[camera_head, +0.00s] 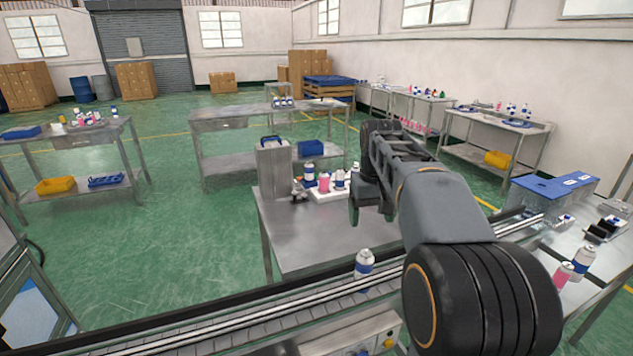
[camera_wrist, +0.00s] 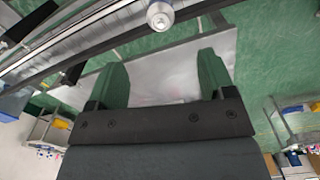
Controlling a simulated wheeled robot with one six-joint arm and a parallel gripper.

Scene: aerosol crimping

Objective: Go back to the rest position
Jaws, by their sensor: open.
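My gripper (camera_head: 371,208) hangs above the right part of the near metal table in the head view. Its tips point down, and my arm hides part of it. In the wrist view my gripper (camera_wrist: 163,80) shows two green-tinged fingers spread wide apart with nothing between them. A white and blue can (camera_head: 363,264) stands upright on the conveyor (camera_head: 290,316), apart from my gripper. A white can top on the conveyor also shows in the wrist view (camera_wrist: 160,16), beyond the fingertips.
A white tray (camera_head: 327,196) with several bottles stands on the metal table (camera_head: 303,236), left of my gripper. At right, a blue-topped box (camera_head: 555,190) and a pink bottle (camera_head: 563,275) stand on another bench. The table's front left part is clear.

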